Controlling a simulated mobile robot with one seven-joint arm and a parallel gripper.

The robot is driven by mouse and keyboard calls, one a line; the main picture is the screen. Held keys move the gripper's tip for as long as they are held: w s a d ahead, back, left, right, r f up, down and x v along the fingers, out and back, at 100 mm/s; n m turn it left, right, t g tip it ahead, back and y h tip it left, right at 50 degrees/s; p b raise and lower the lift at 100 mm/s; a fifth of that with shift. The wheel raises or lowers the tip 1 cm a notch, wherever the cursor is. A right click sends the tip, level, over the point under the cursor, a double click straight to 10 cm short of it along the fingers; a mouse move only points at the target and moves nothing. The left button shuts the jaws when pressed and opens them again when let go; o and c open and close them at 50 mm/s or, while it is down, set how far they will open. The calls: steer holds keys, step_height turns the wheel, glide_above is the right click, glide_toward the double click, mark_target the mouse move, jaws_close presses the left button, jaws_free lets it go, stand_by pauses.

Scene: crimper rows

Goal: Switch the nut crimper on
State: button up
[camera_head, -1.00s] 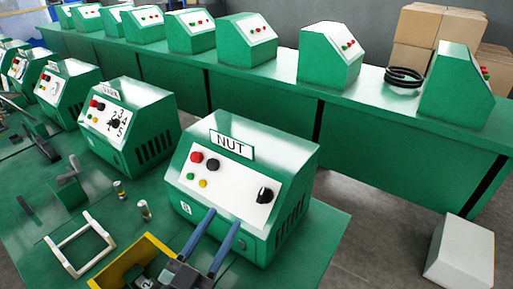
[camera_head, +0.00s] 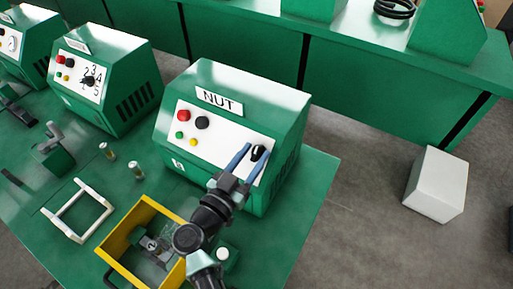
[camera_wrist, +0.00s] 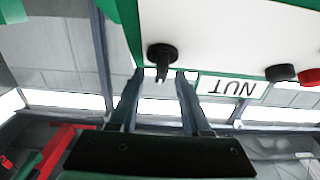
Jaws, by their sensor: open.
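The nut crimper (camera_head: 240,100) is a green box with a "NUT" label and a white sloped panel (camera_head: 205,143). The panel has a red button (camera_head: 183,116), a black button (camera_head: 202,123), a green button (camera_head: 180,135) and a yellow button (camera_head: 193,142). A black rotary knob (camera_head: 258,153) is at its right end. My gripper (camera_head: 252,158) is open, its blue fingers pointing at the knob. In the wrist view the knob (camera_wrist: 162,57) lies just ahead of and between the tips of my gripper (camera_wrist: 160,78). I cannot tell if they touch it.
A yellow bin (camera_head: 128,262) and a white frame (camera_head: 62,228) sit in front of the crimper. Another green crimper (camera_head: 105,75) stands to its left. A white box (camera_head: 437,185) is on the floor at right.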

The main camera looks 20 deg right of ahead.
steer(key=shift+x, duration=1.05)
steer(key=shift+a, duration=0.1)
jaws_close()
